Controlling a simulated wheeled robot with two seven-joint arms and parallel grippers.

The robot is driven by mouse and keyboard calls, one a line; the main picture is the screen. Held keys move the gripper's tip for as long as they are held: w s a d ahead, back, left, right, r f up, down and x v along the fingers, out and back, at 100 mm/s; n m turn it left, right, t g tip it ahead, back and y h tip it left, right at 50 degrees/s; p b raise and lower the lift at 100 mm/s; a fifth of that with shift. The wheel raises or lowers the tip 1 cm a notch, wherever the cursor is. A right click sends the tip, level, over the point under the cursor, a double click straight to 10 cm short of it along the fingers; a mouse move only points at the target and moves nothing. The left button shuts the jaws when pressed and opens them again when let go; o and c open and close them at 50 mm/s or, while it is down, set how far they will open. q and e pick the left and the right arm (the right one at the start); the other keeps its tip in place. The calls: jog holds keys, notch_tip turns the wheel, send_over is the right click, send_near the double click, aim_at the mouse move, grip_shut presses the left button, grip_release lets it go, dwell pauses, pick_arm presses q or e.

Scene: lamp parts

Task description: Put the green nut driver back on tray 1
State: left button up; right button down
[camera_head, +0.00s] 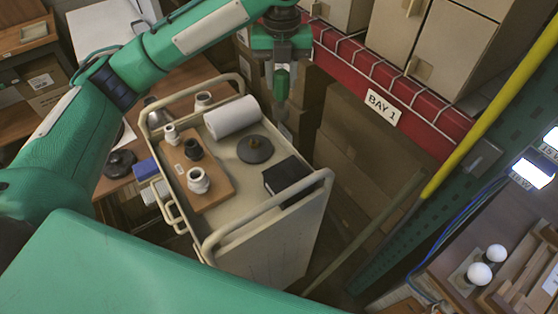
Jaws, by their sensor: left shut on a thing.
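My left arm reaches in from the left across the top of the view. My left gripper (282,62) points down, shut on the green nut driver (282,84), which hangs upright with its green handle at the jaws. In the picture it is beyond the upper right corner of a cream cart (308,188), apart from the cart top. No label reading tray 1 can be made out. A brown wooden board (211,192) lies on the cart top with several small sockets on it. My right gripper is not in view.
The cart top also holds a white roll (232,117), a dark round base (255,149) and a black box (287,179). Raised handle rails edge the cart. A red shelf beam marked BAY 1 (383,107) and cardboard boxes (352,160) stand to the right.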

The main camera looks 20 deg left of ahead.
pick_arm(q)
notch_tip(320, 180, down, 20)
jog(key=p, duration=0.5)
jog(key=shift+r, duration=0.2)
jog(key=shift+f, duration=0.15)
jog(key=o, duration=1.1)
